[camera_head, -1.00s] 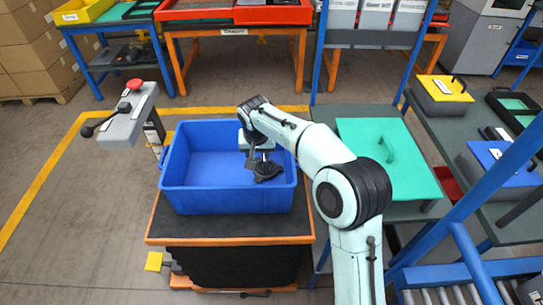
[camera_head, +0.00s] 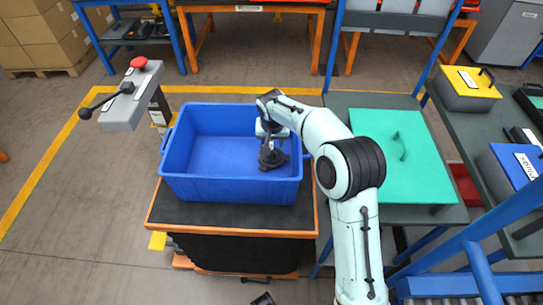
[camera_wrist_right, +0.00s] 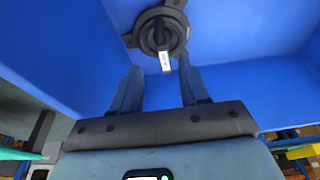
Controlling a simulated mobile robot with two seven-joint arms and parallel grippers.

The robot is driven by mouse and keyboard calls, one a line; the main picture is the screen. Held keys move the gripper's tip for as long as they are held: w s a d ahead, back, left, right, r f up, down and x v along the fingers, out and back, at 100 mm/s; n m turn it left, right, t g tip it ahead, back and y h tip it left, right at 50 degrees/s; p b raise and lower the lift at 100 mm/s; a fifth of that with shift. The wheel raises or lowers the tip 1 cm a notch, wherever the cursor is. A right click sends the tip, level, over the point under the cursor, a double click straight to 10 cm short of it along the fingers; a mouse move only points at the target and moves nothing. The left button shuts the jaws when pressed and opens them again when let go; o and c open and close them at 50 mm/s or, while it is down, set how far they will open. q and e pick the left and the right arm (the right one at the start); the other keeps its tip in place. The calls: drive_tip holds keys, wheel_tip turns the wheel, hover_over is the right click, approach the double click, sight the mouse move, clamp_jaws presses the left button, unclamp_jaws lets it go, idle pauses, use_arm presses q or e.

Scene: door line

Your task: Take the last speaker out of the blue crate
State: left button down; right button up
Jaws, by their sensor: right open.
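The blue crate (camera_head: 235,188) stands on a cart with a dark top. The speaker (camera_head: 272,160), a dark round piece with a bracket, lies on the crate floor near its right side. It also shows in the right wrist view (camera_wrist_right: 162,33), at the top middle, with a small white label. My right gripper (camera_head: 270,142) reaches into the crate from the right, above the speaker. In the right wrist view its two fingers (camera_wrist_right: 160,80) are apart with nothing between them, and the speaker lies beyond their tips. My left gripper is out of view.
The crate walls rise close around my right gripper. A control post (camera_head: 135,95) with a red button and black lever stands left of the cart. Open floor lies at left.

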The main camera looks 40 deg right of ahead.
drive_tip(key=x, duration=0.2)
drive_tip(key=w+x, duration=0.1)
drive_tip(key=x, duration=0.2)
drive_tip(key=shift+f, duration=0.15)
clamp_jaws()
